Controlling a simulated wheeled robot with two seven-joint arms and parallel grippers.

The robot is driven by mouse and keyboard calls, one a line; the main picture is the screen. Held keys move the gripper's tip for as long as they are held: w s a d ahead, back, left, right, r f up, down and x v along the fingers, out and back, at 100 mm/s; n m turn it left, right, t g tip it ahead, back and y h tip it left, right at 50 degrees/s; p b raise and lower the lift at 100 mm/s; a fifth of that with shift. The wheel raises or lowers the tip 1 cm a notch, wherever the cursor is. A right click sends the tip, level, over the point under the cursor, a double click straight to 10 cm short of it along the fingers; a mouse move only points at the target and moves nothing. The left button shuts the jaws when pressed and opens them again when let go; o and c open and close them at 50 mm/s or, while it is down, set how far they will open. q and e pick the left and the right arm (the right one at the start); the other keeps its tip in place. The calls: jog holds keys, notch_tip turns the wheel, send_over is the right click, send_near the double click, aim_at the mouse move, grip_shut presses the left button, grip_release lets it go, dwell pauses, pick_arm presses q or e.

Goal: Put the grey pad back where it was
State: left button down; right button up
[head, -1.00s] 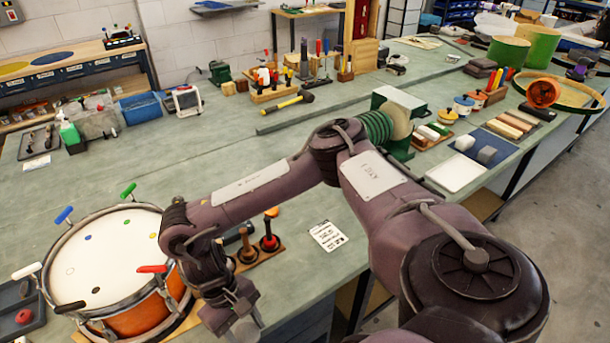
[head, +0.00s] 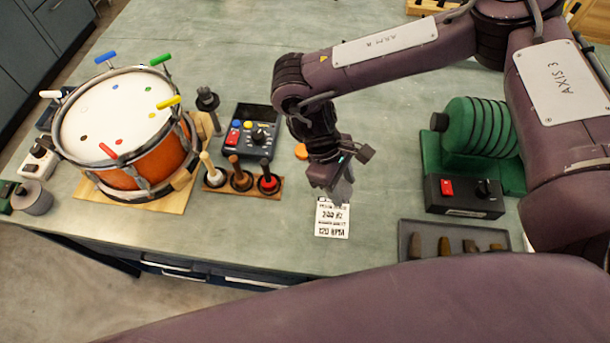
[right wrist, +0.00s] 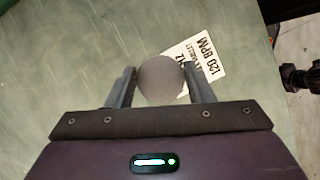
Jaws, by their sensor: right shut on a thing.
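The grey pad (right wrist: 160,80) is a round, dark grey disc between the two fingers of my right gripper (right wrist: 158,88) in the right wrist view. The fingers are shut on it from both sides. In the head view my right gripper (head: 340,188) hangs over the bench by the upper edge of the white printed card (head: 332,219). There I cannot tell the pad clearly from the fingertips. My left gripper is not in view.
The drum (head: 150,165) with coloured handles stands on a wooden board at left. A rack of three upright tools (head: 240,180) and a black control box (head: 249,138) stand between drum and gripper. A green ribbed machine (head: 470,140) and a tray (head: 405,235) are at right.

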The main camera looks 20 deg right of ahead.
notch_tip(320, 180, up, 3)
jog(key=w+a+n+t+h, duration=0.15)
jog(key=n+t, duration=0.25)
jog(key=n, duration=0.6)
notch_tip(320, 180, up, 12)
jog(key=m+g+y+b, duration=0.25)
jog(key=m+y, duration=0.75)
jog(key=m, duration=2.5)
send_over(293, 185)
jog(key=d, duration=0.2)
jog(key=shift+t, duration=0.35)
jog(key=f, duration=0.8)
jog(key=f+p, duration=0.1)
jog(key=f, duration=0.6)
jog(key=shift+w+a+f, duration=0.2)
jog(key=shift+f, duration=0.2)
notch_tip(293, 185, down, 4)
jog(key=shift+r+p, duration=0.1)
jog(key=shift+p, duration=0.65)
jog(key=shift+f, duration=0.3)
jog(key=o, duration=1)
jog(key=shift+o, duration=0.2)
